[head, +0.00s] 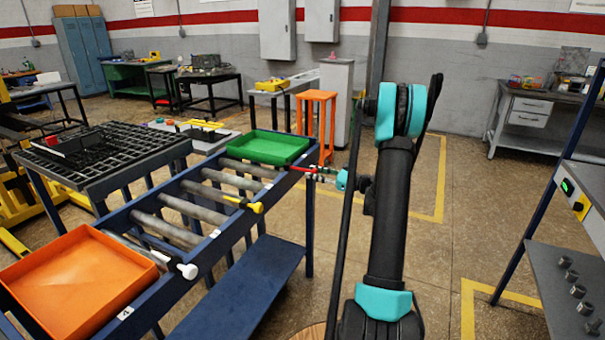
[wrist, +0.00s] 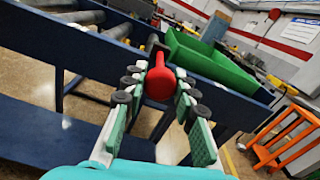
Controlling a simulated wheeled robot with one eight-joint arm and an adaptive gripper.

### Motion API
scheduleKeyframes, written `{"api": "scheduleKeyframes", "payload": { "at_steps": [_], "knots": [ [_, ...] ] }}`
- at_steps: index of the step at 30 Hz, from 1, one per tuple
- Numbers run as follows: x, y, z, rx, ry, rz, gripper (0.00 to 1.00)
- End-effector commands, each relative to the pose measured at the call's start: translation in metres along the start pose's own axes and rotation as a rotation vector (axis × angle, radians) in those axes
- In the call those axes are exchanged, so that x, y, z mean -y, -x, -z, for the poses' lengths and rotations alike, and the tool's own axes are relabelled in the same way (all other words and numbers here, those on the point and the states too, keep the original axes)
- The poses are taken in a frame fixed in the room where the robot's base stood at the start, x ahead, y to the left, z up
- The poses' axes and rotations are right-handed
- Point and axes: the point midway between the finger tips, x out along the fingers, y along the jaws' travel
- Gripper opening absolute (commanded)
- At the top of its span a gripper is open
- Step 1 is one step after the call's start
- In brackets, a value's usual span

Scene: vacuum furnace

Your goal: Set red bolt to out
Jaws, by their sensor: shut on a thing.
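The red bolt (head: 302,168) sticks out from the side rail at the far end of the blue roller frame (head: 230,232), beside the green tray. Its rounded red knob (wrist: 160,77) is in the middle of the wrist view, between the two fingers of my gripper (wrist: 159,92). My gripper (head: 322,178) is shut on the red bolt, with finger pads on either side of the knob.
A yellow-knobbed bolt (head: 256,207) and a white-knobbed bolt (head: 188,270) sit nearer along the same rail. A green tray (head: 268,148) and an orange tray (head: 78,280) lie on the frame. An orange stool (head: 316,118) stands behind.

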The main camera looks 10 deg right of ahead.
Motion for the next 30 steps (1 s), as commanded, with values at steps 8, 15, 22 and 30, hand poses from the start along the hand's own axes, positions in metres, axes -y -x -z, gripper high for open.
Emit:
{"api": "scheduleKeyframes", "payload": {
  "at_steps": [8, 15, 22, 30],
  "knots": [
    [0.000, 0.011, 0.000, 0.001, 0.000, 0.002, 0.00],
    [0.000, 0.011, 0.000, 0.000, 0.000, 0.002, 0.41],
    [0.000, 0.010, 0.000, 0.001, 0.000, 0.001, 0.49],
    [0.001, 0.021, 0.000, 0.000, 0.000, 0.003, 0.49]
  ]
}}
